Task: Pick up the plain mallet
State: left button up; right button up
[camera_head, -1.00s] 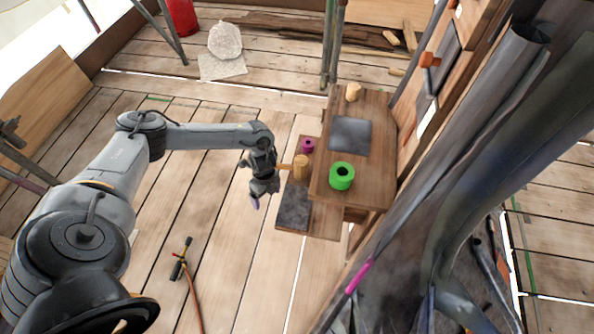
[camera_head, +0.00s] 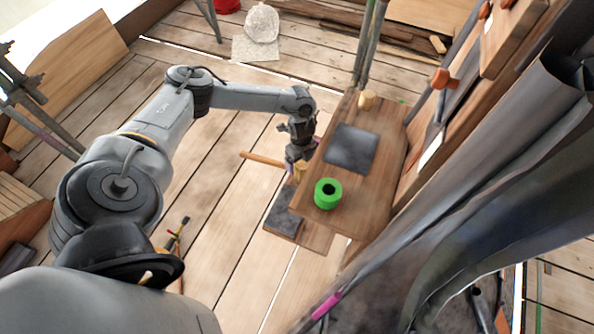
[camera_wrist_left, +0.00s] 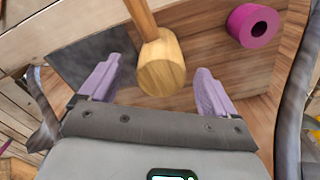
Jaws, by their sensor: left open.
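The plain wooden mallet (camera_head: 262,159) lies on the lower step of the wooden bench, its handle sticking out to the left. Its head shows large in the left wrist view (camera_wrist_left: 161,68), with the handle running up and away. My left gripper (camera_head: 295,168) is over the mallet head and partly hides it in the head view. In the wrist view its two purple fingers (camera_wrist_left: 157,72) are open, one on each side of the head, with gaps visible. My right gripper is not in view.
A magenta ring (camera_wrist_left: 252,25) lies close to the mallet on the same step. A green ring (camera_head: 327,194), a dark plate (camera_head: 350,148) and a small wooden piece (camera_head: 367,99) are on the higher bench top (camera_head: 385,172). A torch-like tool (camera_head: 176,235) lies on the floor.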

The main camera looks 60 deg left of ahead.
pick_arm(q)
notch_tip(320, 180, down, 4)
jog(key=shift+w+d+r+b, duration=0.1)
jog(key=shift+b, duration=0.7)
jog(key=shift+c, duration=0.6)
jog(key=c, duration=1.1)
